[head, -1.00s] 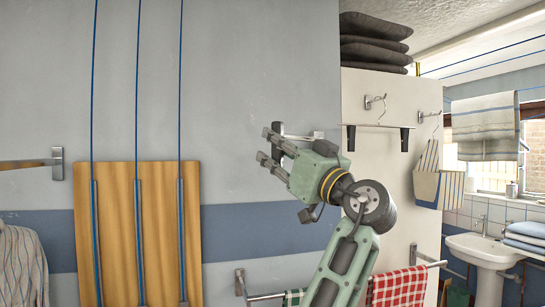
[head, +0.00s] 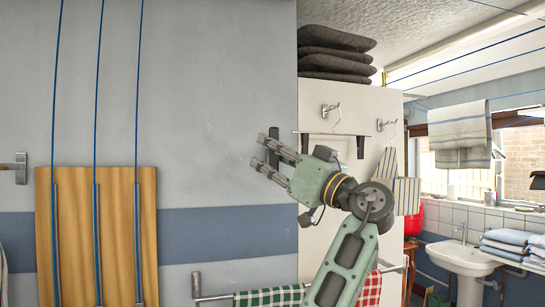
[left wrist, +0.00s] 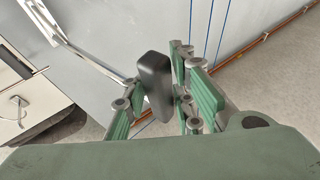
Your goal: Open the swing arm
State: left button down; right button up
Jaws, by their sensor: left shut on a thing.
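My left gripper (head: 264,153) is in front of the grey wall, its fingers pointing left in the head view. In the left wrist view it is shut on a black grip (left wrist: 154,84), which sits between the green finger pads. A pale metal bar (left wrist: 75,42) runs from the upper left down to this grip and looks like the swing arm. In the head view only a small dark part shows between the fingers; the bar cannot be made out there. My right gripper is not in view.
A towel rail with a checked cloth (head: 268,298) is below. A wooden panel (head: 150,235) leans left. The grey wall between is clear.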

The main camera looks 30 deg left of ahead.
pick_arm(q)
jog(key=c, duration=2)
grip_release()
jog(key=o, duration=0.4)
jog(key=shift+s+d+r, duration=0.1)
jog(key=shift+s, duration=0.1)
